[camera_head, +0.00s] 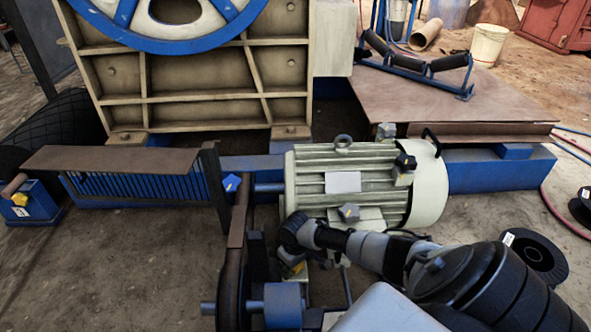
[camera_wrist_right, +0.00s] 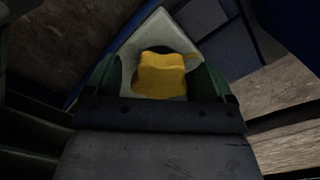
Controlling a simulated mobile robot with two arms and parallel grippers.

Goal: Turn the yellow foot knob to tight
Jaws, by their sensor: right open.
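The yellow foot knob (camera_wrist_right: 162,76) sits on a pale, pointed plate (camera_wrist_right: 137,52) in the right wrist view. In the head view a small part of the knob (camera_head: 297,268) shows low beside the motor, mostly hidden by my right wrist. My right gripper (camera_wrist_right: 158,84) is open, with one dark green fingertip on each side of the knob. Whether either fingertip touches the knob cannot be told. My right gripper also shows in the head view (camera_head: 291,258), pointing down. My left gripper is not in view. Any tight marking is not visible.
The pale green motor (camera_head: 330,180) stands just behind my right wrist. A belt guard or belt (camera_head: 235,240) and a blue pulley (camera_head: 283,303) are close on the left. Black reels (camera_head: 530,255) are at the right.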

